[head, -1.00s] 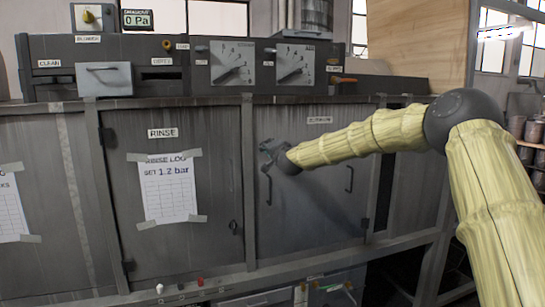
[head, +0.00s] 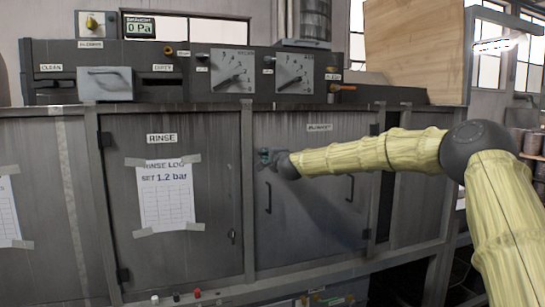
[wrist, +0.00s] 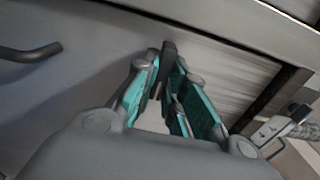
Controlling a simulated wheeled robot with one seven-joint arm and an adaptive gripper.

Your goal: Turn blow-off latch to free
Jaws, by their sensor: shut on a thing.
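The blow-off door (head: 310,225) is a grey panel with two dark vertical handles and a small, hardly legible label. It looks closed. My gripper (head: 264,157) is at its upper left corner, against the frame. In the wrist view, my gripper (wrist: 168,88) has its teal-padded fingers closed around a short dark bar, the latch (wrist: 168,58). The latch's tip shows beyond the fingers; its lower part is hidden between them. In the head view the gripper hides the latch.
The rinse door (head: 215,215) with a taped log sheet (head: 166,195) is to the left. A dark door handle (wrist: 30,52) is at the left of the wrist view. A metal fitting (wrist: 270,132) is at its lower right. Dials (head: 232,72) sit above the doors.

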